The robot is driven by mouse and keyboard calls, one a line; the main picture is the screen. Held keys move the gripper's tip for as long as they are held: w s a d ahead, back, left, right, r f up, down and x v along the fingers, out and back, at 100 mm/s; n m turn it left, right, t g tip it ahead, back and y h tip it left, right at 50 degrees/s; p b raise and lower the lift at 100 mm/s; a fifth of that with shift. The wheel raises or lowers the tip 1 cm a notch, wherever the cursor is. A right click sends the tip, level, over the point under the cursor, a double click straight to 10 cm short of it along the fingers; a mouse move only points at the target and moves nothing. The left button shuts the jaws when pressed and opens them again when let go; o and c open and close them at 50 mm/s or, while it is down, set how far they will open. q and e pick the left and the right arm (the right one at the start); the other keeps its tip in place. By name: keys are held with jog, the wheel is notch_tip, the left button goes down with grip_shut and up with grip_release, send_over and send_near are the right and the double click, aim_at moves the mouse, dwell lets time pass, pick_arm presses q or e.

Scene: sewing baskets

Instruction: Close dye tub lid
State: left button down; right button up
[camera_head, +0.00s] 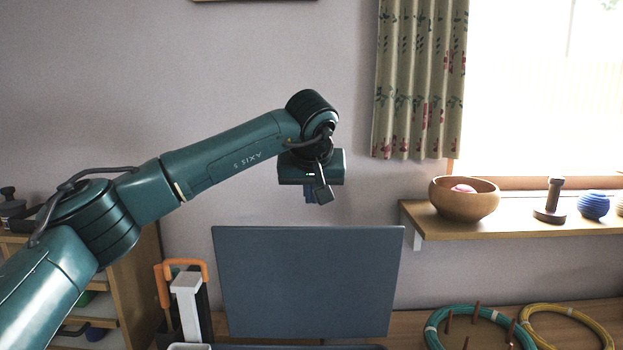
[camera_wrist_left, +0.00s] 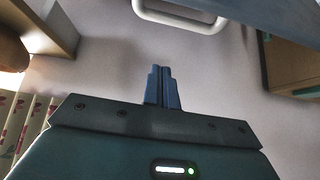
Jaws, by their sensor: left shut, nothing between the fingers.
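The dye tub lid (camera_head: 308,282) is a large flat blue-grey panel. It stands open, nearly upright, at the lower middle of the head view. Only a strip of the tub's rim (camera_head: 290,347) shows at the bottom edge; the rest is out of frame. My left gripper (camera_head: 312,197) is shut and empty, above the lid's top edge and apart from it in the picture. In the left wrist view its fingers (camera_wrist_left: 162,86) are together. A dark panel edge (camera_wrist_left: 290,24), probably the lid, shows at upper right there. My right gripper is not in view.
An orange-handled tool (camera_head: 182,268) and a white post (camera_head: 187,300) stand left of the lid. A wall shelf (camera_head: 500,227) with a wooden bowl (camera_head: 464,204) is at right. Hoops (camera_head: 470,315) lie below it. A white loop (camera_wrist_left: 180,18) shows in the wrist view.

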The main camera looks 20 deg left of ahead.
pick_arm(q)
jog(key=f, duration=0.2)
jog(key=s+f, duration=0.1)
jog(key=f, duration=0.1)
jog(key=shift+s+d+f+p, duration=0.15)
jog(key=shift+p, duration=0.2)
jog(key=shift+f, duration=0.1)
